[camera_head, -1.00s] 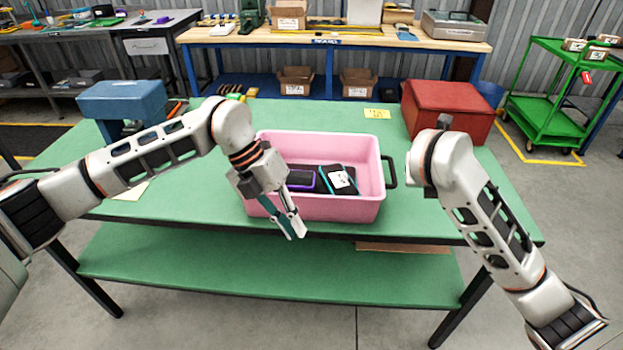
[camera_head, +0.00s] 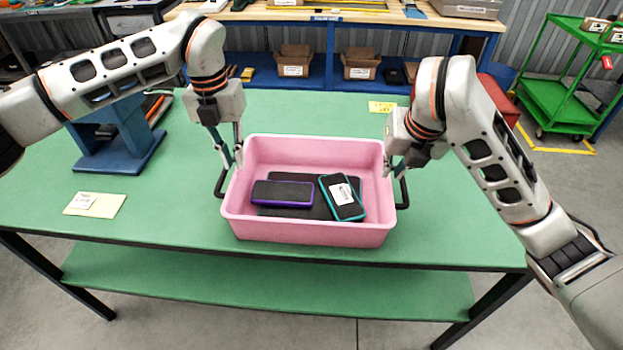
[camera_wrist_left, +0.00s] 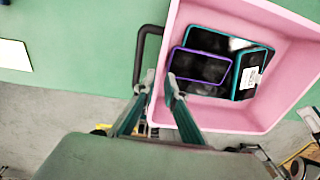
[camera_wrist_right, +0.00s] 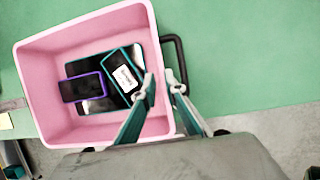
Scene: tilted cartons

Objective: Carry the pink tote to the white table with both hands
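The pink tote (camera_head: 308,234) stands on the green table (camera_head: 450,215), with black handles on its left and right sides. Inside it lie a purple-edged device (camera_head: 283,193), a teal-edged device (camera_head: 343,198) and a dark flat piece beneath them. My left gripper (camera_head: 232,160) is open at the tote's left side, fingertips beside the left handle (camera_wrist_left: 139,52) in the left wrist view. My right gripper (camera_head: 394,168) is open at the right side, fingertips close to the rim and the right handle (camera_wrist_right: 181,58). Contact is unclear in both. No white table is visible.
A blue stand (camera_head: 118,140) and a card (camera_head: 95,204) are on the table's left. A red box (camera_head: 499,92) is partly hidden behind my right arm. A blue-framed workbench (camera_head: 430,40) stands behind, a green cart (camera_head: 565,100) at right.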

